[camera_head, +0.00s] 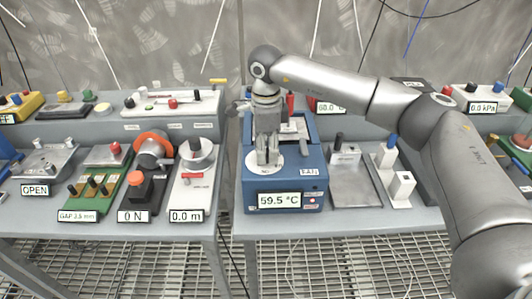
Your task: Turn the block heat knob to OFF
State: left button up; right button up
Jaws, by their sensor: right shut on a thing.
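The block heat unit is a blue box (272,192) near the middle of the bench, with a display (279,200) reading 59.5 °C. On its sloped top is a round white dial plate (252,168). My right gripper (268,163) reaches down from above onto this dial and is shut on the knob at its centre. The fingers hide most of the knob, so its pointer and the OFF mark cannot be read. My right arm comes in from the right and arches over the bench. My left gripper is not in view.
A grey plate device (353,185) and a white block (402,187) stand right of the blue box. To its left, past a gap between benches, are a 0.0 m device (190,190) and a 0 N device with an orange ring (140,192). More instruments line the back.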

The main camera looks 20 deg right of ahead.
jog(key=shift+w+r+n+b, duration=0.1)
jog(key=shift+n+b, duration=0.25)
jog(key=shift+n, duration=0.75)
jog(key=o, duration=1)
notch_tip(320, 180, up, 12)
